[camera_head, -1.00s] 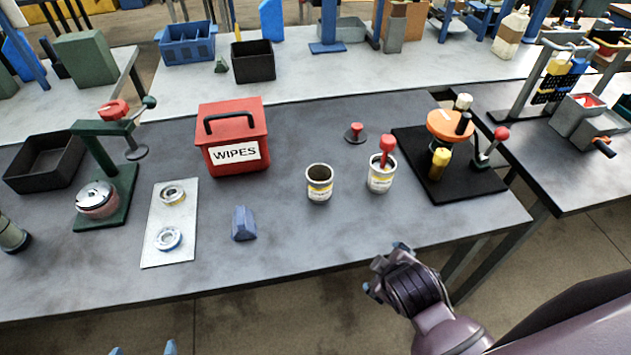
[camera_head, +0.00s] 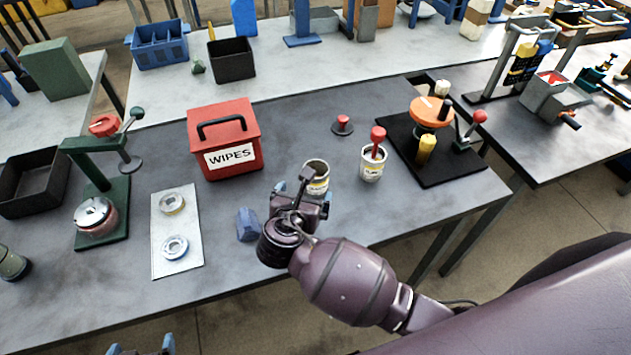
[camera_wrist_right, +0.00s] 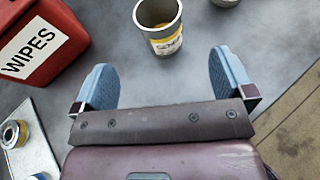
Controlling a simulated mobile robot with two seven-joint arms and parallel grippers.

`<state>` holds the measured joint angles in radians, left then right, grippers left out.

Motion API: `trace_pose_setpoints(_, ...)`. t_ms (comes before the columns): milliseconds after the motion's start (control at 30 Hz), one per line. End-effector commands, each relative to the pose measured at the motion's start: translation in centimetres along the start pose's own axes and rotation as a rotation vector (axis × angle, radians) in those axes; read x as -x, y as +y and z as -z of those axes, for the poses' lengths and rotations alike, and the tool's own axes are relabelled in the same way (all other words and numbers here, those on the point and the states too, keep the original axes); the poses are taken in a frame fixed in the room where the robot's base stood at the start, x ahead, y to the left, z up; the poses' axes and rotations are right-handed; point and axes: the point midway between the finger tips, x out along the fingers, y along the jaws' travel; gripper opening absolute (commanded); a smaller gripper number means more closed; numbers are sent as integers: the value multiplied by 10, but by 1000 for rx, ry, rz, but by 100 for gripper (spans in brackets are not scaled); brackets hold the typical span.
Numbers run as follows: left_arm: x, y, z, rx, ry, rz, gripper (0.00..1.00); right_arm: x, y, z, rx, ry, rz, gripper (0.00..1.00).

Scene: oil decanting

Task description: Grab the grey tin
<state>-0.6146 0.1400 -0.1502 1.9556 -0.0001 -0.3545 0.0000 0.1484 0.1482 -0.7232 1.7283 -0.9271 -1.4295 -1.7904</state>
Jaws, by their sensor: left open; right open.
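An open grey tin (camera_head: 318,172) with a white and yellow label stands upright on the dark table, its lower part hidden by my right gripper in the head view. In the right wrist view the tin (camera_wrist_right: 165,43) is ahead of the fingers, centred between them but beyond their tips. My right gripper (camera_head: 304,193) is open and empty; its two blue fingers (camera_wrist_right: 163,75) are spread wide. A similar tin (camera_head: 372,166) with a red-handled tool in it stands to the right. My left gripper (camera_head: 142,345) is open at the bottom edge, away from the table items.
A red WIPES box (camera_head: 224,140) stands left of the tin. A blue-grey block (camera_head: 247,225) lies near my right gripper. A metal plate (camera_head: 160,240) with two rings and a green press (camera_head: 100,190) are further left. A black mat (camera_head: 450,165) bears an orange-topped fixture.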

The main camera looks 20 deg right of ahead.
Motion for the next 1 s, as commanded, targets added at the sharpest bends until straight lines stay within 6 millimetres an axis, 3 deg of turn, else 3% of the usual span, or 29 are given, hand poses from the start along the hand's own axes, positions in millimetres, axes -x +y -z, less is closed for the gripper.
trace_pose_setpoints(333, 1, 0, 1, 1, 2, 0, 100, -42, 2, -2, 23, -11, -1, 100)
trace_pose_setpoints(633, 2, 0, 2, 0, 2, 0, 100, -63, 2, -3, 20, -10, 0, 100)
trace_pose_setpoints(1000, 4, 0, 3, 0, -3, 0, 100, -105, 1, -4, 20, -9, -1, 100)
